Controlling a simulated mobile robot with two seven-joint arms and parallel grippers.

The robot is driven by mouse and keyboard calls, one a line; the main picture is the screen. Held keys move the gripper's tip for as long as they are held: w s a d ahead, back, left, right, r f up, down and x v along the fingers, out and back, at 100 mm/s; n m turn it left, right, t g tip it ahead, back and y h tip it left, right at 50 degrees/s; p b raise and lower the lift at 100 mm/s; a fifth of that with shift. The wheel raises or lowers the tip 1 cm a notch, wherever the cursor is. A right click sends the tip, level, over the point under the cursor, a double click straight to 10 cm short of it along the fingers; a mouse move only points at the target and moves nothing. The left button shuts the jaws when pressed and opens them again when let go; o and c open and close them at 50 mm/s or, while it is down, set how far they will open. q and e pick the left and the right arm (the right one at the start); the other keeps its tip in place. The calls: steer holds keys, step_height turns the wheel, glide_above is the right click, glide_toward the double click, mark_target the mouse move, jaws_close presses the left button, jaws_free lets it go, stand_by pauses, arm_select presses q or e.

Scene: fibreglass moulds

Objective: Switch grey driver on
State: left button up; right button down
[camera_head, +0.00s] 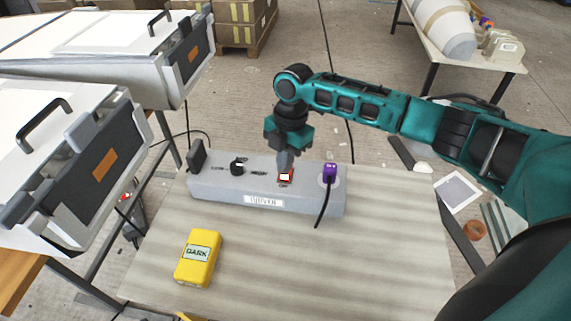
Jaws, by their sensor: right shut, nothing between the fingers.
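The grey driver (222,196) is a long box at the back of the wooden table, with a white label on its front. On its top are a black knob (237,167), a red-framed switch with a white face (285,177) and a purple plug (330,172) with a black cable. My right gripper (285,168) is shut and points down at the red switch, its tips at or just above it. I cannot tell whether they touch. The tips hide part of the switch, and its position cannot be told. My left gripper is not in view.
A yellow box marked DARK (198,258) lies on the front left of the wooden table (330,270). The table's middle and right are clear. White moulds with dark end panels (105,170) stand at the left. Another table (480,62) stands at the back right.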

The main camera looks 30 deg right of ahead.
mark_target(285, 179)
step_height(285, 179, up, 2)
steer(key=shift+r+p, duration=0.15)
steer(key=shift+p, duration=0.8)
step_height(285, 179, up, 2)
steer(key=shift+r+p, duration=0.1)
steer(key=shift+p, duration=0.75)
